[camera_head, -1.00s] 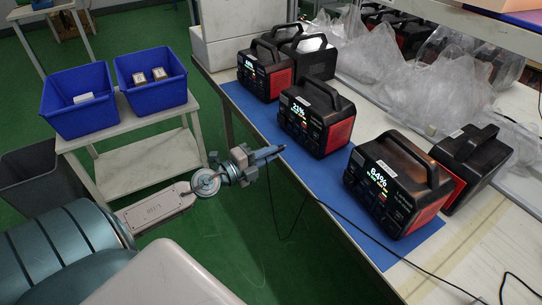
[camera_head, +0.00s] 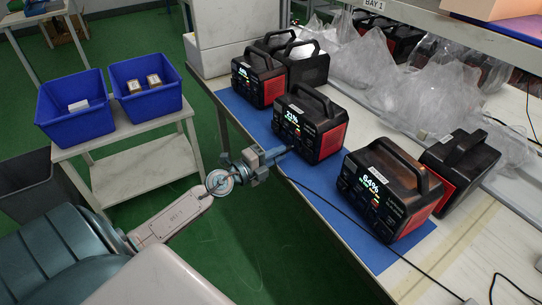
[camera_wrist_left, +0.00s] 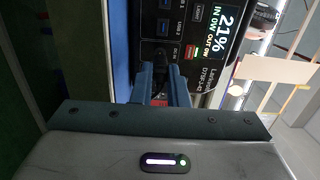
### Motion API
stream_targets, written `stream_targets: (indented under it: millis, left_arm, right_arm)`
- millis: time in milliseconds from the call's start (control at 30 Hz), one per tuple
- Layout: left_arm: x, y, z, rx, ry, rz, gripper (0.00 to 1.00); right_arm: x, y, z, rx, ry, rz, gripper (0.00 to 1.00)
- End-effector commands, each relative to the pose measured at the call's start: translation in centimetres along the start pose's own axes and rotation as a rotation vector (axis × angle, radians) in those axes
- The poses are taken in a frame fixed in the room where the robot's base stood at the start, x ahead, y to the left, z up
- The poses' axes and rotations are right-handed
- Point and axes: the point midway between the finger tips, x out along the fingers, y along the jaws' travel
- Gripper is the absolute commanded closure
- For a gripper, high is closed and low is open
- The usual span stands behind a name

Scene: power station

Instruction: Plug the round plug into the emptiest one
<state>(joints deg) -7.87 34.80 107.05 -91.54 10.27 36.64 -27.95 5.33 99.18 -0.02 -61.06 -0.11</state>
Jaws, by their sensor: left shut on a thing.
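Three power stations with lit displays stand in a row on a blue mat (camera_head: 352,232). The left station (camera_head: 262,82) has a readout too small to read surely. The middle station (camera_head: 318,128) reads 21% in the left wrist view (camera_wrist_left: 205,45). The right station (camera_head: 385,190) reads 64%. My left gripper (camera_head: 283,152) is at the middle station's front panel, shut on the black plug (camera_wrist_left: 161,75). The plug is mostly hidden between the fingers and meets the lower panel. I cannot tell whether it is inside a socket. My right gripper is out of view.
A black cable (camera_head: 345,213) runs across the mat towards the lower right. More black units (camera_head: 458,165) and clear plastic bags (camera_head: 440,95) stand behind. Two blue bins (camera_head: 72,118) (camera_head: 148,95) are on a cart at left. The green floor is clear in front.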

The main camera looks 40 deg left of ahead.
Motion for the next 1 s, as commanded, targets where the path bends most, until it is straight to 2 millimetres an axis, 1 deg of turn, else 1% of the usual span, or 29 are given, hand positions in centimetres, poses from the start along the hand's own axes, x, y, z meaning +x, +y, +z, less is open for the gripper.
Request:
stream_targets:
  millis: [100,200,600,1000]
  left_arm:
    - [1.06,-0.16,-0.05,-0.002,0.0,-0.002,1.0]
    - [0.84,0.02,-0.04,0.0,0.001,0.001,1.0]
    - [0.92,-0.08,-0.11,-0.002,0.004,0.001,1.0]
    - [0.91,-0.01,-0.11,0.0,0.005,0.001,1.0]
  right_arm:
    - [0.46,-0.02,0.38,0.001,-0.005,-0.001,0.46]
    - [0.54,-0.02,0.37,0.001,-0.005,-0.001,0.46]
    - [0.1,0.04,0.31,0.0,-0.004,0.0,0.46]
    - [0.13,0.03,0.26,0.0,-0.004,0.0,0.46]
